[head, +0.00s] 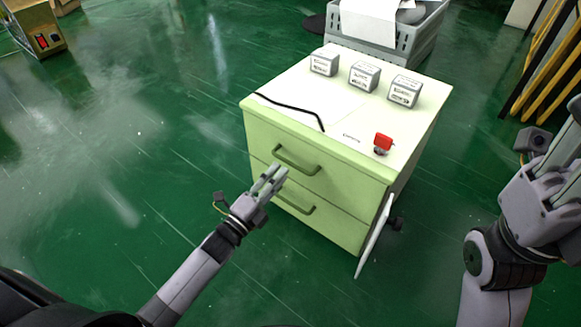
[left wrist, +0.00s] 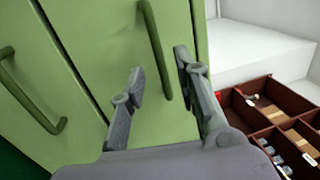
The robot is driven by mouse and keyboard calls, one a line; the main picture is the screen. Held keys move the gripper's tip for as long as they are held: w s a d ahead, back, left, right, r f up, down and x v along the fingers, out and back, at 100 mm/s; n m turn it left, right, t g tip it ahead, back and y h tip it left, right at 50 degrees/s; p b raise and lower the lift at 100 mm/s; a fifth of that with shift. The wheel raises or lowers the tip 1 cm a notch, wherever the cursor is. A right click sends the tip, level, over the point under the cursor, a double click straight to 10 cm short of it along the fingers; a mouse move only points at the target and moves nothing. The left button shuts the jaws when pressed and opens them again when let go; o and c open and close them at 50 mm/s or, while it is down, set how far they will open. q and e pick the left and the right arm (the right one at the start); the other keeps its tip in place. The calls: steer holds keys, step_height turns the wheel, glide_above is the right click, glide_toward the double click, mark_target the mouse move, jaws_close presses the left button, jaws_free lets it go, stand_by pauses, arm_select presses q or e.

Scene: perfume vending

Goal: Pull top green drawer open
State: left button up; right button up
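The pale green cabinet has a top drawer (head: 335,175) with a green bar handle (head: 297,160), and a lower drawer with its own handle (head: 293,202). Both drawers look closed. My left gripper (head: 274,174) is just in front of the cabinet, below and left of the top handle. In the left wrist view its fingers (left wrist: 160,75) are spread, with the top handle (left wrist: 155,40) between them in the picture. I cannot tell whether they touch it. The lower handle (left wrist: 35,100) is at left there. My right gripper (head: 548,190) is raised at the right edge, away from the cabinet.
On the cabinet top are three small grey boxes (head: 364,76), a red item (head: 382,142) and a black cord (head: 290,108). A white panel (head: 375,235) leans at its right side. A grey crate (head: 412,38) stands behind.

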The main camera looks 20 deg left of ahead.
mark_target(290, 163)
arm_select(q)
steer(key=b+x, duration=0.1)
steer(key=x, duration=0.4)
steer(key=shift+w+d+b, duration=0.1)
steer(key=shift+w+b, duration=0.2)
steer(key=shift+w, duration=0.1)
steer(key=shift+c, duration=0.3)
jaws_close()
